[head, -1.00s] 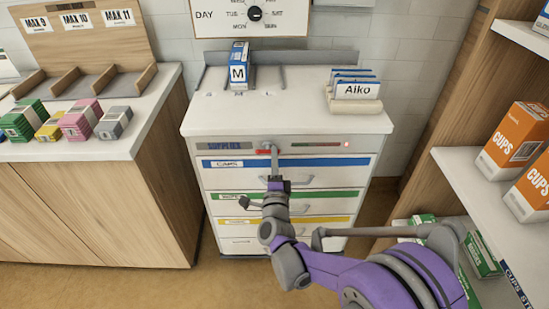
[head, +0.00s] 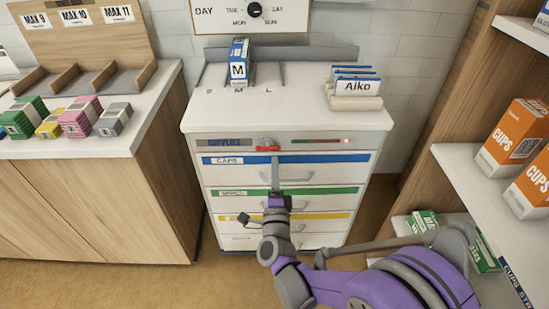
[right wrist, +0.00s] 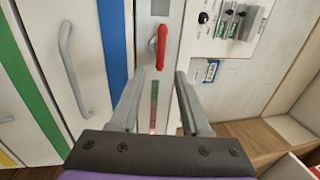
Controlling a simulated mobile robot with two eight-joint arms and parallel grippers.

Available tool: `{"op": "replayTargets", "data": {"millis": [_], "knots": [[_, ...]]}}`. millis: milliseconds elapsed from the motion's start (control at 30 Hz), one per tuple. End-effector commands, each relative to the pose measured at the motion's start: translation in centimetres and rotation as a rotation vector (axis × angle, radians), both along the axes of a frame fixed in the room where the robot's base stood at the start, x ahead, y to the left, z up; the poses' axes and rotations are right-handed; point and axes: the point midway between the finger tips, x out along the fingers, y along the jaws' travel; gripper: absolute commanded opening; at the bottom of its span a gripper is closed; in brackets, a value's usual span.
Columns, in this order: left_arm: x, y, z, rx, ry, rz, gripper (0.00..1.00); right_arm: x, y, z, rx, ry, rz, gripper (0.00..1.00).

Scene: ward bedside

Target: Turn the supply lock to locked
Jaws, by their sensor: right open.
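The supply lock is a red lever (head: 267,148) on a grey round mount, on the grey strip labelled SUPPLIES at the top of the white cabinet. The lever lies about level across the strip in the head view. It also shows in the right wrist view (right wrist: 161,47), just beyond the fingertips. A small red light (head: 347,141) glows at the strip's right end. My right gripper (head: 275,165) is in front of the top drawer, just below the lever. In the right wrist view its fingers (right wrist: 160,76) are apart with nothing between them. My left gripper is out of view.
The cabinet's drawers (head: 285,176) have protruding handles below the lock. A blue M box (head: 238,62) and an Aiko card holder (head: 355,103) stand on top. A shelf with orange CUPS boxes (head: 511,137) is at right, a wooden counter (head: 95,200) at left.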

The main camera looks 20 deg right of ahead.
Motion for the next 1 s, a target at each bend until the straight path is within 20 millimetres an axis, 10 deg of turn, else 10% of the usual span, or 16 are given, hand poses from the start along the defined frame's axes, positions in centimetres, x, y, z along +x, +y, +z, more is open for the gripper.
{"op": "replayTargets", "data": {"millis": [333,1000], "knots": [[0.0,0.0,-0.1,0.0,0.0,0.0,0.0,-4.7,1.4,-1.0,0.0,0.0,0.0,0.47],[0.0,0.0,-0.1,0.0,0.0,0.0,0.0,-5.0,1.9,-0.7,-0.04,0.025,0.027,0.47]]}}
